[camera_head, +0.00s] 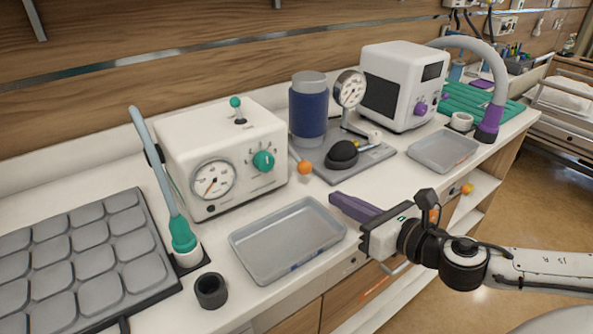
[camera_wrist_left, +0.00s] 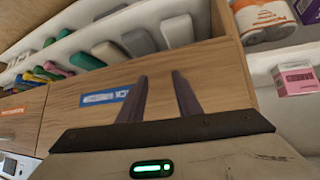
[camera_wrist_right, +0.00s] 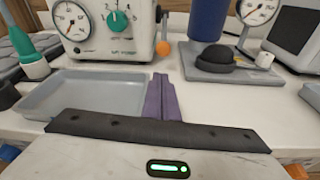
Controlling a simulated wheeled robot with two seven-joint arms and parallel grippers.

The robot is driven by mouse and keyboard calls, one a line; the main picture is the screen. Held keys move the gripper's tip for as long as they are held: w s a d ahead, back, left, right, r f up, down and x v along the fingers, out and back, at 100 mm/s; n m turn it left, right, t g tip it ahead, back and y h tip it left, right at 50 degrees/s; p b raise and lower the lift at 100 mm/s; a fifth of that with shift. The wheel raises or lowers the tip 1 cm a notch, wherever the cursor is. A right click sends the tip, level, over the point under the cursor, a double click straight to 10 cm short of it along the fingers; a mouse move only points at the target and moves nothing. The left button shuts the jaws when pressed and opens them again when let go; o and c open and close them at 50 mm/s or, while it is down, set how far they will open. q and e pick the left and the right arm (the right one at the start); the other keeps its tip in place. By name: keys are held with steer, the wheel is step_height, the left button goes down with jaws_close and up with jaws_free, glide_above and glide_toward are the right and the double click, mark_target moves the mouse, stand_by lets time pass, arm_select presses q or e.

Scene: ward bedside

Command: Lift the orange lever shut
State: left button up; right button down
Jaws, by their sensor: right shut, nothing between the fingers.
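The orange lever is a short rod with an orange ball end (camera_head: 305,167), at the lower right side of the white dial box (camera_head: 222,150). The rod slopes down toward the ball. The orange ball also shows in the right wrist view (camera_wrist_right: 163,48), beyond the fingertips. My right gripper (camera_head: 334,201) is shut and empty, in front of the lever and apart from it, beside the grey tray. It also shows in the right wrist view (camera_wrist_right: 160,77). My left gripper (camera_wrist_left: 160,82) is open and empty, facing a wooden drawer front; it is outside the head view.
A grey tray (camera_head: 262,271) lies at the counter's front. A grey base plate with a black dome (camera_head: 342,154) and gauge (camera_head: 350,88) stands right of the lever. A blue-wrapped cylinder (camera_head: 309,112) stands behind it. A white machine (camera_head: 398,85) is farther back.

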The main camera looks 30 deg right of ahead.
mark_target(311, 195)
steer(key=shift+w, duration=0.4)
steer(key=shift+s, duration=0.25)
steer(key=shift+b+x, duration=0.7)
steer(key=shift+x, duration=0.4)
steer(key=shift+b+x, duration=0.3)
steer(key=shift+x, duration=3.2)
steer(key=shift+w+d+r, duration=0.1)
steer(key=shift+w, duration=0.35)
arm_select(q)
steer(key=shift+s+d+f, duration=0.1)
steer(key=shift+s+f, duration=0.1)
steer(key=shift+f, duration=0.7)
steer(key=shift+r+p, duration=0.15)
steer(key=shift+p, duration=0.15)
